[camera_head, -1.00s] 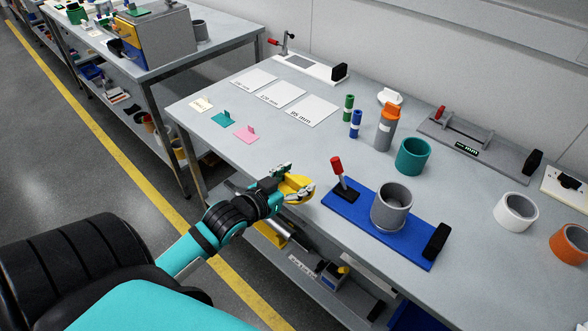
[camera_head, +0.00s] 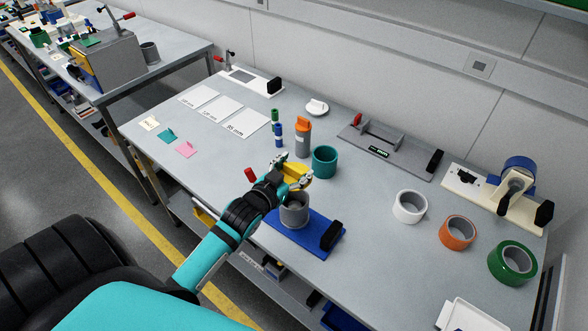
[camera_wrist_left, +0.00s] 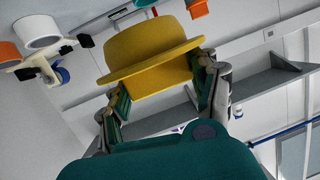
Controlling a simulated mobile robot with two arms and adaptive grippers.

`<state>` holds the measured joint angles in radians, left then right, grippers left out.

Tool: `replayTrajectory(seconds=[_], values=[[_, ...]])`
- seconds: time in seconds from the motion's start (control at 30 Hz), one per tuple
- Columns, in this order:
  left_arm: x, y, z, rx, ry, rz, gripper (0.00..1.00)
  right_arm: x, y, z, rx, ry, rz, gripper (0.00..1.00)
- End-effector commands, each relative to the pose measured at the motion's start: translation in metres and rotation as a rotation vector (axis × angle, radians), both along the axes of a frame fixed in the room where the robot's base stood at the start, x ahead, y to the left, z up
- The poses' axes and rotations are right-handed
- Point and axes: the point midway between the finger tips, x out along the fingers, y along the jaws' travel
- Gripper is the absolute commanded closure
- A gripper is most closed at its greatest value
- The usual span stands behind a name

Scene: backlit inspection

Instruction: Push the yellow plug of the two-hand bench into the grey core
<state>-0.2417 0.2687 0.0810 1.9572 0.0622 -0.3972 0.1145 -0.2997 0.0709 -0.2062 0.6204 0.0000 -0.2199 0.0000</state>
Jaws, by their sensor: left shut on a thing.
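The yellow plug (camera_head: 299,184) is held by my left gripper (camera_head: 292,171). It is wide and flanged, and it fills the middle of the left wrist view (camera_wrist_left: 150,45), with a finger on each side of its narrower part. The grey core (camera_head: 295,213) is a hollow cylinder standing upright on the blue two-hand bench (camera_head: 310,243). In the head view the plug shows just above the core's open top, apart from it; its exact height over the core I cannot tell. My left forearm covers the bench's left end. My right gripper is not in view.
The bench has a red-topped lever (camera_head: 250,175) and a black block (camera_head: 331,235). A teal ring (camera_head: 324,162) and an orange-topped grey cylinder (camera_head: 303,138) stand close behind the gripper. White (camera_head: 410,206), orange (camera_head: 457,233) and green (camera_head: 512,263) rings stand to the right.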

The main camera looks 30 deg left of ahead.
Motion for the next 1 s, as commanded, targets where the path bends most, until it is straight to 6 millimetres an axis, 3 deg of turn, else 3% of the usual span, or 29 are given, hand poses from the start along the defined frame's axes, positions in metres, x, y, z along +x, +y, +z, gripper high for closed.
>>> replayTrajectory(seconds=[0.3,0.73,1.0], values=[[0.000,0.000,0.002,-0.003,0.001,-0.004,0.65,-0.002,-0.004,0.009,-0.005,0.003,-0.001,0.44],[0.000,0.000,-0.047,-0.003,0.000,-0.003,0.65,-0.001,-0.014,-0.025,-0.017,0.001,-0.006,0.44],[0.000,0.000,-0.058,-0.003,-0.001,-0.004,0.65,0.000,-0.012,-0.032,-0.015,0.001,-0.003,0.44]])
